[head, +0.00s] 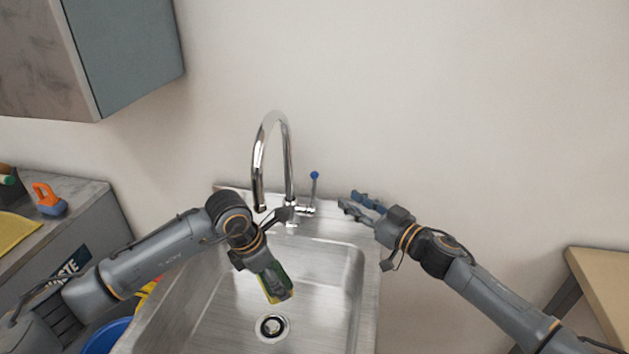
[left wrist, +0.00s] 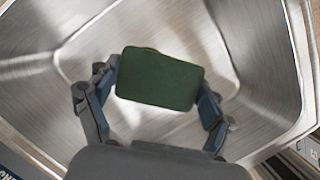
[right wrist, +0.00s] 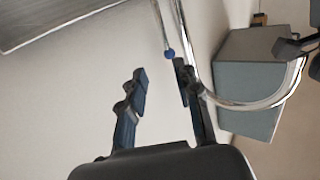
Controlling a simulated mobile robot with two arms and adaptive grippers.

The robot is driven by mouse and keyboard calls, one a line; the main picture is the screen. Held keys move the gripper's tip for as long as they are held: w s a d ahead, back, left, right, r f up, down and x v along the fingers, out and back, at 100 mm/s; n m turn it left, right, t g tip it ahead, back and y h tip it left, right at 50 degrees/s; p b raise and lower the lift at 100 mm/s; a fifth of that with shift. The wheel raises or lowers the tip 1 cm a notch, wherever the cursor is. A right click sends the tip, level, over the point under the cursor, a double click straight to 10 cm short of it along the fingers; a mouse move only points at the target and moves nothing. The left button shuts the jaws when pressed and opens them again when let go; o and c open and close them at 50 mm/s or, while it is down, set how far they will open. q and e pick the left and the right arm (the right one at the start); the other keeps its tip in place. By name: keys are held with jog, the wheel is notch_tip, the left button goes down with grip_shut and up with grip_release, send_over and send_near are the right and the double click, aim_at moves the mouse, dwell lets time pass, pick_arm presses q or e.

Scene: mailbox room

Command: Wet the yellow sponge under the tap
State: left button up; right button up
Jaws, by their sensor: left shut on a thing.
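The yellow sponge with a green face (head: 277,287) hangs over the sink basin (head: 325,262), held in my left gripper (head: 268,272). In the left wrist view the sponge (left wrist: 160,78) shows its green side between the two fingers. The chrome tap (head: 289,150) arches up behind the basin; its spout end is left of and behind the sponge, apart from it. A lever with a blue knob (head: 314,176) stands to the right of the tap. My right gripper (head: 362,204) is open and empty to the right of the lever. The lever's knob (right wrist: 170,53) shows beyond its fingers in the right wrist view.
The drain (head: 271,327) is at the basin's bottom. A counter with a yellow cloth (head: 14,230) and an orange-and-blue object (head: 48,200) is at left. A wall cabinet (head: 130,50) hangs upper left. A wooden table (head: 604,285) stands at right.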

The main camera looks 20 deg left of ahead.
aim_at(315, 179)
jog(key=shift+n+g, duration=0.3)
jog(key=shift+s+a+r+x, duration=0.1)
jog(key=shift+r+x, duration=0.05)
jog(key=shift+x, duration=1.9)
jog(key=shift+s+a+r+x, duration=0.1)
jog(key=shift+s+r+x, duration=0.05)
jog(key=shift+x, duration=1.9)
jog(key=shift+s+a+r+x, duration=0.1)
jog(key=shift+r+x, duration=0.05)
jog(key=shift+x, duration=1.85)
jog(key=shift+c, duration=0.2)
jog(key=shift+d, duration=0.1)
grip_shut()
